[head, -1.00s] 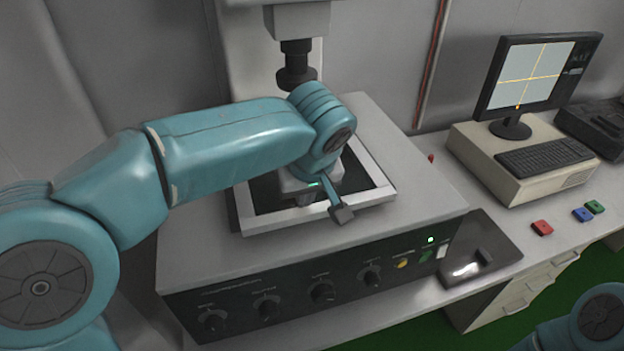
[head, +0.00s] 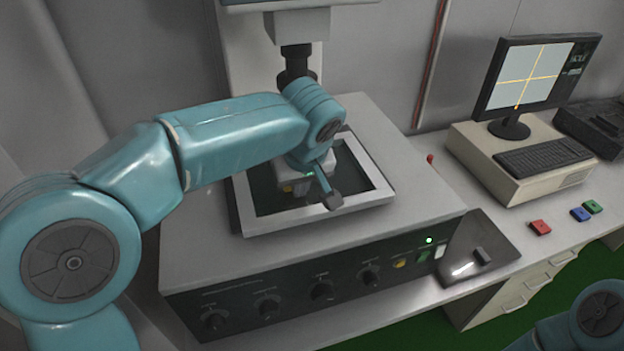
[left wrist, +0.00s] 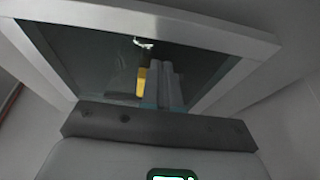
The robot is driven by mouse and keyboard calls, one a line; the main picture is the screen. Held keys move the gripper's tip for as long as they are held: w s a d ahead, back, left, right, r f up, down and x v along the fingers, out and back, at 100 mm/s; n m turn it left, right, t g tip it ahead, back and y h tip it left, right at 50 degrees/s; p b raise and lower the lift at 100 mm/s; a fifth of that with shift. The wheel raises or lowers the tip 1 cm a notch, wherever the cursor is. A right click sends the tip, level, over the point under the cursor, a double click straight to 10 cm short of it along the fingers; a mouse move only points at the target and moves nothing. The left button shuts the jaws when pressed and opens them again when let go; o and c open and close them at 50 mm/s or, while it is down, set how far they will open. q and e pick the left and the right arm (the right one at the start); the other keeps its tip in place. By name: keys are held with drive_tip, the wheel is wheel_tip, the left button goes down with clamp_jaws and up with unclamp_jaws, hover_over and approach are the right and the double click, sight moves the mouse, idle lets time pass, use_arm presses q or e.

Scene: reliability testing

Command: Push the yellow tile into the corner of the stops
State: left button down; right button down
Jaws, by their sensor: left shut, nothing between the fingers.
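In the left wrist view the tile (left wrist: 142,82) is a narrow yellow strip close beside the left side of the shut fingers (left wrist: 164,78). I cannot tell whether they touch. My left gripper is shut and empty, low over the dark stage surface. A small bright spot shows beyond the tile in the left wrist view. I cannot make out the stops clearly. My right gripper is out of view.
A dark lens barrel (head: 295,62) hangs above the stage behind my left arm. The raised frame surrounds the dark surface. The knobbed front panel (head: 330,285) is below. A monitor (head: 535,75), a keyboard (head: 543,158) and small coloured blocks stand on the right.

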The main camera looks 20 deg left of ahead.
use_arm(q)
drive_tip(key=shift+w+a+p, duration=0.55)
drive_tip(key=shift+w+a, duration=0.05)
drive_tip(key=shift+w, duration=0.3)
drive_tip(key=shift+w+a+p, duration=0.5)
drive_tip(key=shift+w+a, duration=0.05)
drive_tip(key=shift+w, duration=0.3)
drive_tip(key=shift+s+p+v, duration=0.2)
drive_tip(key=shift+p+v, duration=0.75)
drive_tip(key=shift+v, duration=1.4)
drive_tip(key=shift+d+f, duration=0.1)
drive_tip(key=shift+f, duration=0.05)
